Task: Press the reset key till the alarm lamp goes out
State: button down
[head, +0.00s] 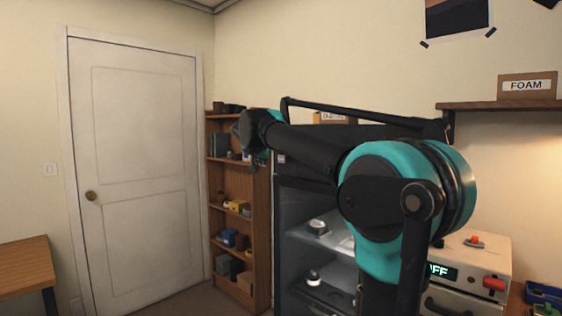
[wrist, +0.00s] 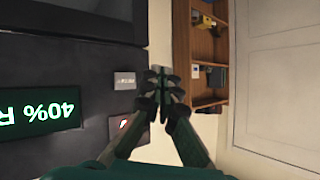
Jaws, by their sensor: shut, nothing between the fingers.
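A dark cabinet front (wrist: 70,60) fills the left of the wrist view, which is turned over. It bears a lit green display (wrist: 40,115) reading "40% R", cut off by the frame edge. Right of the display is a small grey plate (wrist: 125,80) with print too small to read; I cannot tell if it is the reset key. My gripper (wrist: 162,88) is shut and empty, just beside the cabinet's edge. In the head view my gripper (head: 252,165) is before the bookshelf.
The dark cabinet (head: 285,225) has shelves holding several items; my arm hides much of it. A wooden bookshelf (head: 240,210) stands left of it, then a white door (head: 135,150). A white box with an "OFF" display (head: 465,265) is at right. A wooden table (head: 25,265) is at left.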

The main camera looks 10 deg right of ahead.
aim_at(279, 162)
jog(key=shift+w+d, duration=0.65)
jog(key=shift+d, duration=0.25)
jog(key=shift+w+d, duration=0.65)
jog(key=shift+d, duration=0.2)
jog(key=shift+w+d, duration=0.65)
jog(key=shift+d, duration=0.25)
jog(key=shift+d, duration=0.15)
jog(key=shift+w+d, duration=0.2)
jog(key=shift+w, duration=0.05)
jog(key=shift+w+d, duration=0.25)
jog(key=shift+d, duration=0.15)
jog(key=shift+s+a, duration=0.1)
jog(key=shift+a, duration=0.05)
dwell(0.4)
jog(key=shift+s+a, duration=0.45)
jog(key=shift+a, duration=0.15)
jog(key=s+a, duration=0.1)
jog(key=a, duration=0.1)
jog(key=s+a, duration=0.2)
dwell(0.4)
